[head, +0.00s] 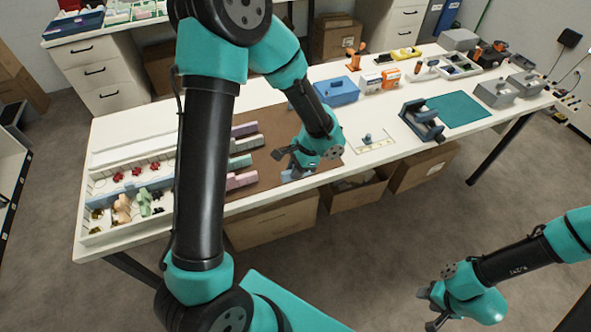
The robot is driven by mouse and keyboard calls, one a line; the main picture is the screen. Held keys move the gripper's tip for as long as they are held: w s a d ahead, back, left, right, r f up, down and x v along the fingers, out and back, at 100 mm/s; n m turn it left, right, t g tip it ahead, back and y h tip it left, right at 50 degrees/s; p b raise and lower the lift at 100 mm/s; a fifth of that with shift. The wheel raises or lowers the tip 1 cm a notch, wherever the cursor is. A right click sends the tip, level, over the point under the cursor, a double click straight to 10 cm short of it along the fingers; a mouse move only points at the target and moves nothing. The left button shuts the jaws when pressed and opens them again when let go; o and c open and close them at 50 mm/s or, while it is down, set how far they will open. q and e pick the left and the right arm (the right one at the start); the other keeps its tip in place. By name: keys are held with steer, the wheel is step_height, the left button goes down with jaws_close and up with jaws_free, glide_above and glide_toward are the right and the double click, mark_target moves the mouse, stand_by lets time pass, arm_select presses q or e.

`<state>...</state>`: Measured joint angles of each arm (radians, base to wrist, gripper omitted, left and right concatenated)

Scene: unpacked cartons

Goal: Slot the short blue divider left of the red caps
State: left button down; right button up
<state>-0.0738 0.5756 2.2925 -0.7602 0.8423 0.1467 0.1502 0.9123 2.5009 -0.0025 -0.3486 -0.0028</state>
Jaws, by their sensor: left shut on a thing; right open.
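A white compartment tray (88,192) sits at the left end of the table. The red caps (137,171) lie in its upper part, several in a row. My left gripper (285,161) is over the brown mat, right of the divider stacks, and shut on a small grey-blue piece (291,175), which looks like the short blue divider. The jaws partly hide it, and I cannot tell whether it touches the mat. My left arm covers the tray's right part. My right gripper (431,308) is open and empty, out over the floor in front of the table.
Lilac (244,129), grey-blue (244,143), green (240,161) and pink (241,180) divider stacks lie on the brown mat (272,117). A blue box (337,91) stands behind. Tan and green items (122,208) fill front compartments. A dark blue holder (421,121) stands right.

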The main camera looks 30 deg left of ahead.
arm_select(q)
steer(key=shift+r, duration=0.4)
steer(key=shift+w+d+r, duration=0.1)
steer(key=shift+w, duration=0.45)
steer(key=w+d+r+n, duration=0.2)
steer(key=w+d+r, duration=0.1)
steer(key=w, duration=0.4)
steer(key=w+d+r+n+h, duration=0.1)
steer(key=w+d+r+n, duration=0.1)
steer(key=w, duration=0.5)
step_height(320, 180, up, 2)
steer(key=shift+d+r+g+h, duration=0.1)
steer(key=shift+d+g+h, duration=0.25)
steer(key=shift+d, duration=0.55)
